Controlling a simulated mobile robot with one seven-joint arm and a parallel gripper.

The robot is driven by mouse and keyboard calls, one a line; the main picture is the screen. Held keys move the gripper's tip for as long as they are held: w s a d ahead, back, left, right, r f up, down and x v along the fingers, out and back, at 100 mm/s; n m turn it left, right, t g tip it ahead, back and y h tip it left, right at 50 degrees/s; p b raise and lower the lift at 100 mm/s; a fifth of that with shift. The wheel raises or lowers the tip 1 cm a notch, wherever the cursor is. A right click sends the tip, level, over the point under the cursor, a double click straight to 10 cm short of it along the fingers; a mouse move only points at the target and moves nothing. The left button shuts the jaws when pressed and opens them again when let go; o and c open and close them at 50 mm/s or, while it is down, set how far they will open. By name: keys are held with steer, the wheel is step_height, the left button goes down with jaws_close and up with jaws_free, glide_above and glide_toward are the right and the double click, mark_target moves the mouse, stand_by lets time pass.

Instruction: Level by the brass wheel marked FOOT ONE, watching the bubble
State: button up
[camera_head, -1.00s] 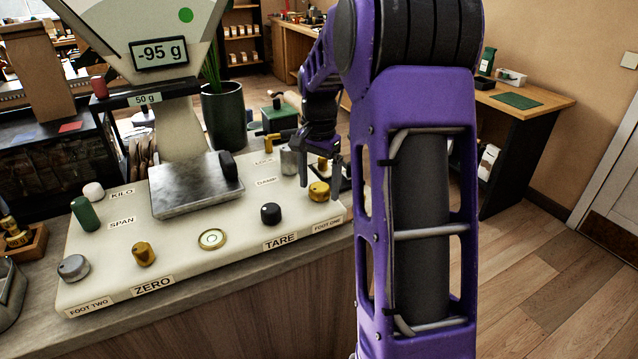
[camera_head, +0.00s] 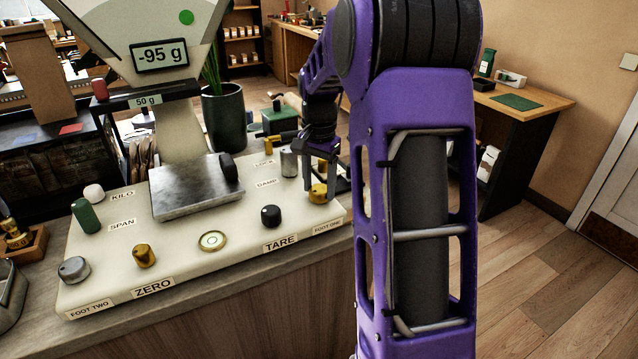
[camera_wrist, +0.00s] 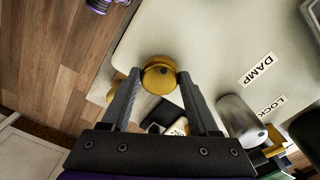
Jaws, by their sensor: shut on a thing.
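The brass wheel (camera_head: 318,193) stands at the right end of the scale's cream base, by the label FOOT ONE (camera_head: 327,227). My gripper (camera_head: 318,196) points down over it and is shut on it. In the wrist view the brass wheel (camera_wrist: 159,76) sits between the two fingertips (camera_wrist: 159,80). The round bubble level (camera_head: 212,240) is set in the front of the base. Its bubble is pale and small, and I cannot tell exactly how centred it is. The display (camera_head: 160,55) reads -95 g.
The base also carries the black TARE knob (camera_head: 271,215), the brass ZERO knob (camera_head: 144,256), the grey FOOT TWO knob (camera_head: 74,269) and the green SPAN knob (camera_head: 86,216). The metal pan (camera_head: 190,190) holds a black object.

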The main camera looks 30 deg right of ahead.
mark_target(320, 189)
steer(key=n+p, duration=0.1)
steer(key=n, duration=0.2)
steer(key=shift+r+n+p, duration=0.15)
steer(key=shift+n+p, duration=0.15)
steer(key=shift+p, duration=0.05)
steer(key=shift+d+n+p, duration=0.1)
steer(key=shift+n+p, duration=0.6)
steer(key=shift+n, duration=1.5)
steer(key=o, duration=1.4)
step_height(320, 189, up, 17)
steer(key=shift+r+p, duration=0.1)
steer(key=shift+p, duration=0.7)
